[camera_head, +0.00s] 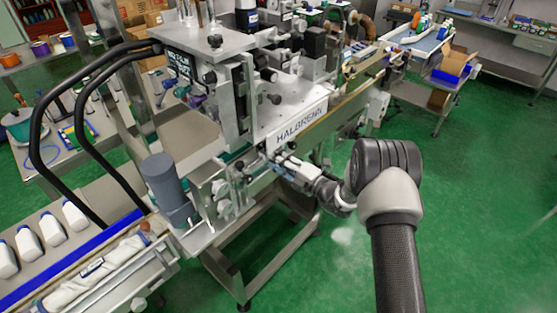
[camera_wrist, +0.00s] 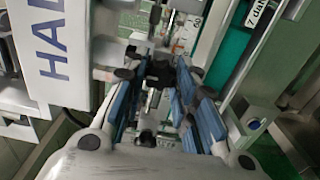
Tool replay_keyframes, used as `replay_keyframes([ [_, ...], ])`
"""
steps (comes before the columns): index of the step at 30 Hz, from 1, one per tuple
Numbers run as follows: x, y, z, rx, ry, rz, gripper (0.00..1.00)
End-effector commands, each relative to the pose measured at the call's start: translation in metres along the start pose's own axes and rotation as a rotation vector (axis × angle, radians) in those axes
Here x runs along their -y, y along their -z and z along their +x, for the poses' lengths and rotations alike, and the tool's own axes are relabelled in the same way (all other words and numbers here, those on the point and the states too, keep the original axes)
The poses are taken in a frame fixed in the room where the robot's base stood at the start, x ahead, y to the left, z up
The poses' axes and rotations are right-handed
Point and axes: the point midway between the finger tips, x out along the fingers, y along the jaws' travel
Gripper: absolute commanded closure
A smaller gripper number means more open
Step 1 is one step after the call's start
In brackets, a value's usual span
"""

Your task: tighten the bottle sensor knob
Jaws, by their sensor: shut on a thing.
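My gripper shows in the wrist view (camera_wrist: 158,95), its blue-padded fingers reaching forward on both sides of a small black knob (camera_wrist: 160,72). The fingers are closed in around the knob, which is partly hidden between them. In the head view my gripper (camera_head: 275,160) is at the front side of the machine, just below and left of the HALBRENN panel (camera_head: 301,123). The knob is too small to make out there. A metal bracket with a scale (camera_wrist: 187,32) stands just behind the knob in the wrist view.
White bottles (camera_head: 53,229) stand on the conveyor at the lower left. A grey cylinder (camera_head: 165,182) stands near the machine's front corner. Black tube handles (camera_head: 40,125) arch at the left. Green floor (camera_head: 470,220) is open at the right.

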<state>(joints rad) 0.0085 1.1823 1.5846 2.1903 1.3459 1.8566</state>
Motion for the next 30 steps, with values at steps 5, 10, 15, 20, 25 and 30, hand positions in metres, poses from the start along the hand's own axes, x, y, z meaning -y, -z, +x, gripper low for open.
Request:
replay_keyframes([
  [5, 0.0, 0.0, 0.0, 0.0, 0.0, 0.028, 0.98],
  [10, 0.0001, 0.0, 0.0, 0.0, -0.001, 0.035, 0.98],
  [15, 0.0, 0.0, 0.0, 0.0, -0.001, 0.034, 0.98],
  [20, 0.0, 0.0, 0.0, 0.0, 0.0, 0.034, 0.68],
  [25, 0.0, 0.0, 0.0, 0.0, 0.0, 0.033, 0.56],
  [30, 0.0, 0.0, 0.0, 0.0, 0.0, 0.032, 0.53],
])
